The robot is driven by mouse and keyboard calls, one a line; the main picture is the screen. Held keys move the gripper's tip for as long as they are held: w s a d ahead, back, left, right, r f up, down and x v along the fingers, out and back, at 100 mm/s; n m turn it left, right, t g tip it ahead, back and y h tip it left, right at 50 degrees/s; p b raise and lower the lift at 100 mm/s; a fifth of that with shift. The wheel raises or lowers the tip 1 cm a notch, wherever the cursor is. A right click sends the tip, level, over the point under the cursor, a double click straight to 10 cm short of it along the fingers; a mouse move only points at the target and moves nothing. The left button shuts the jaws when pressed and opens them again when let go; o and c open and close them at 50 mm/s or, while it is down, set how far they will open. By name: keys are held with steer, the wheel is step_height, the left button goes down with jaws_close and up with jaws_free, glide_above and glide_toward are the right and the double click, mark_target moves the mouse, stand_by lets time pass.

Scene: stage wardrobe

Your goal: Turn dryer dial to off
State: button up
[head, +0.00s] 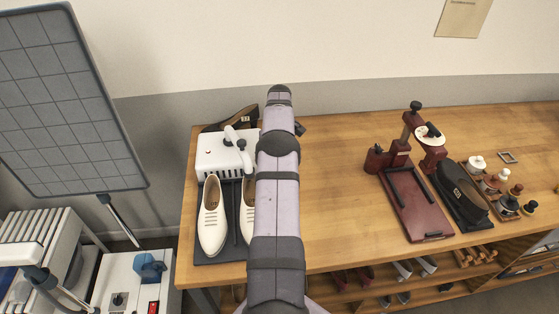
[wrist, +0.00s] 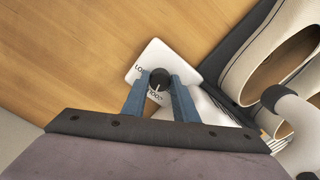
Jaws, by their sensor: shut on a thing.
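The dryer (head: 222,160) is a white box with bent white tubes at the left of the wooden bench. Its black round dial (wrist: 159,78) sits on a white panel (wrist: 150,58) with partly hidden lettering in the wrist view. A pale pointer line on the dial points toward the bottom of that picture. My gripper (wrist: 160,84) has its two blue fingers on either side of the dial, shut on it. In the head view my arm covers the dial and my gripper's fingers.
White shoes (head: 213,217) stand on a dark mat in front of the dryer; one also shows in the wrist view (wrist: 258,55). A dark brown shoe (head: 230,118) lies behind. A red-brown stand (head: 418,205), a brush (head: 461,193) and small jars are at right. The bench between is clear.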

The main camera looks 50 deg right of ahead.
steer(key=n, duration=0.6)
steer(key=shift+n, duration=0.3)
steer(key=n, duration=0.5)
steer(key=shift+w+r+b, duration=0.1)
steer(key=shift+b, duration=0.2)
steer(key=shift+n, duration=0.3)
steer(key=o, duration=0.8)
steer(key=shift+r+b, duration=0.8)
steer(key=shift+r, duration=2.85)
